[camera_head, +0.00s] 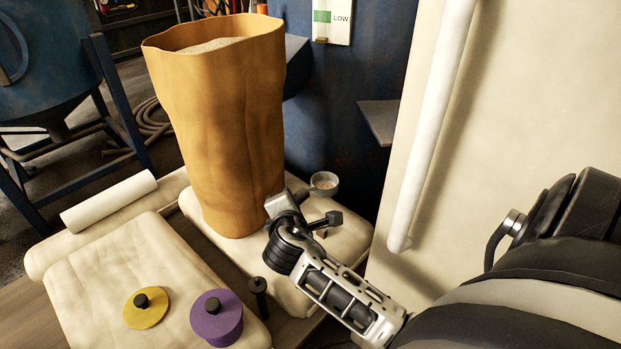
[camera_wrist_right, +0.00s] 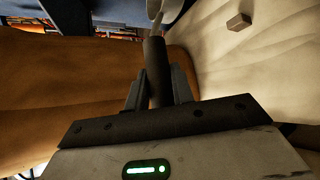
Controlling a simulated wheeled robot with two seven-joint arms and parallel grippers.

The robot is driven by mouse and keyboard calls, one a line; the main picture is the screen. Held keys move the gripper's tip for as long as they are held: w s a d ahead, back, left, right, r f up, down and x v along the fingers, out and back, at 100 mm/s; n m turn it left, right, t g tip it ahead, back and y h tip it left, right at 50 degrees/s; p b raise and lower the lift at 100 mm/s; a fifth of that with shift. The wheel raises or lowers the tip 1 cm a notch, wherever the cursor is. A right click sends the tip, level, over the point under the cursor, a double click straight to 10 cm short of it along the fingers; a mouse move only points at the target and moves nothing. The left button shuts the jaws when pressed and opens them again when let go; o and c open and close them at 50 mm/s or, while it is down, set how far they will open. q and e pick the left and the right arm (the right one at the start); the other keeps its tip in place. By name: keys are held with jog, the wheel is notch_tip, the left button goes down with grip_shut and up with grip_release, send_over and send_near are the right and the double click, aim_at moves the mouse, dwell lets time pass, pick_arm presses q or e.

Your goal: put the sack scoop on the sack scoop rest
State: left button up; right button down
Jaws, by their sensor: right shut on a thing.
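My right gripper (camera_head: 306,208) is low beside the tall orange sack (camera_head: 222,125). In the wrist view it is shut on the dark handle (camera_wrist_right: 155,68) of the sack scoop. The scoop's pale metal end (camera_wrist_right: 166,10) points away from the jaws and is cut off by the picture edge. In the head view the scoop's small round bowl (camera_head: 324,183) shows just beyond the gripper, with pale grit in it. A small brown block (camera_head: 322,232) lies right of the jaws, and also shows in the wrist view (camera_wrist_right: 238,22). I cannot tell which thing is the scoop rest. My left gripper is out of view.
The open sack holds grey grit. A yellow disc (camera_head: 145,308), a purple disc (camera_head: 216,317) and a black peg (camera_head: 258,290) are at the front. A white roll (camera_head: 109,201) lies left.

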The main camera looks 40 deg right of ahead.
pick_arm(q)
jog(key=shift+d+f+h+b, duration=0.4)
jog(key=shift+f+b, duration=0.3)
jog(key=shift+b, duration=0.35)
pick_arm(e)
jog(key=d+f+m+h, duration=0.1)
jog(key=d+f, duration=0.4)
jog(key=shift+s+f+g, duration=0.2)
jog(key=shift+s+g, duration=0.1)
jog(key=shift+s, duration=0.1)
notch_tip(320, 180, down, 6)
jog(key=b, duration=0.3)
jog(key=shift+a+r, duration=0.1)
jog(key=shift+r, duration=0.1)
jog(key=shift+f, duration=0.6)
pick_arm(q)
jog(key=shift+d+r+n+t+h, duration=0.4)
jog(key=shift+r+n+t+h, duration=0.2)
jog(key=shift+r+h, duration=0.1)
